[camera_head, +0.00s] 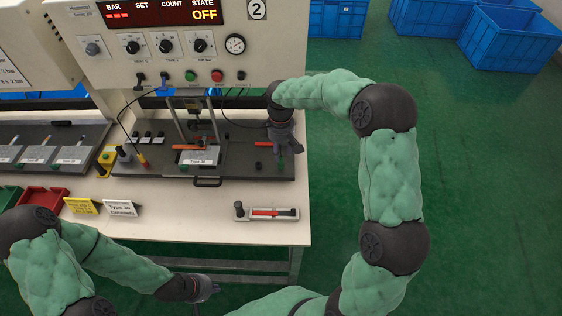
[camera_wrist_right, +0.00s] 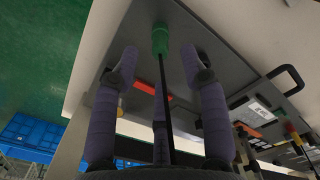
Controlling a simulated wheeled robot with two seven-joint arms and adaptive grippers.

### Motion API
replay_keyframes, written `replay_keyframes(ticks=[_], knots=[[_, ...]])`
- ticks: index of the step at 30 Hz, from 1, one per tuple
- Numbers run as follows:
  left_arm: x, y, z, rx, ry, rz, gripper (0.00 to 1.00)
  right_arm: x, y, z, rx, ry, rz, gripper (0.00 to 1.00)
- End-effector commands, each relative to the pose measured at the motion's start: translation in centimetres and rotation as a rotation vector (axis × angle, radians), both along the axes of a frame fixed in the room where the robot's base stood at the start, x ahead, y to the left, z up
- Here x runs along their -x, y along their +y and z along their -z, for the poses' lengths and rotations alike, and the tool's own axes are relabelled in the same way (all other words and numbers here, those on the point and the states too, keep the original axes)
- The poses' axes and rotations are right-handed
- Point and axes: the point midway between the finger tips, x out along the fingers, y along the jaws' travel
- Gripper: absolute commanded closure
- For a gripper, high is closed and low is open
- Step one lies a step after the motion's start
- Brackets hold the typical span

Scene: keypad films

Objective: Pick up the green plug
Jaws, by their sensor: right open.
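The green plug (camera_wrist_right: 160,38) shows at the top middle of the right wrist view, near the dark plate, with a thin black cable running from it toward the camera. In the head view a small green bit (camera_head: 281,164) shows just below my right gripper (camera_head: 286,146), which hides most of that spot. My right gripper, also in the right wrist view (camera_wrist_right: 160,62), is open, its wrapped fingers spread on either side of the cable. The plug appears just beyond the fingertips, not gripped. My left gripper (camera_head: 206,289) is low, in front of the table; its fingers are unclear.
The dark fixture plate (camera_head: 235,168) has a handle (camera_head: 207,183) at its front and a red-orange part (camera_head: 263,144) near my right gripper. The control panel (camera_head: 175,75) stands behind. Blue crates (camera_head: 510,38) stand on the floor.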

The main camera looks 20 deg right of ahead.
Motion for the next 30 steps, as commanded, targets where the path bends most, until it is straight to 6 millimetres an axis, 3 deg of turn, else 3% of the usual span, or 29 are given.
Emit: replay_keyframes(ticks=[9, 17, 21, 22, 30], knots=[[0.0, 0.0, 1.3, 0.000, 0.000, 0.000, 1.00, 0.3, 0.0, 4.4, -0.001, 0.003, 0.001, 0.55], [0.0, 0.0, 1.3, 0.000, 0.000, 0.000, 1.00, 0.2, 0.0, 4.5, -0.001, 0.001, 0.001, 0.55], [0.0, 0.0, 1.3, 0.000, 0.000, 0.000, 1.00, 0.2, 0.0, 4.5, -0.001, 0.001, 0.001, 0.95], [0.0, 0.0, 1.3, 0.000, 0.000, 0.000, 1.00, 0.2, 0.0, 4.5, -0.001, 0.001, 0.001, 1.00], [0.0, 0.0, 1.3, 0.000, 0.000, 0.000, 1.00, 0.2, 0.0, 4.5, -0.001, 0.001, 0.000, 1.00]])
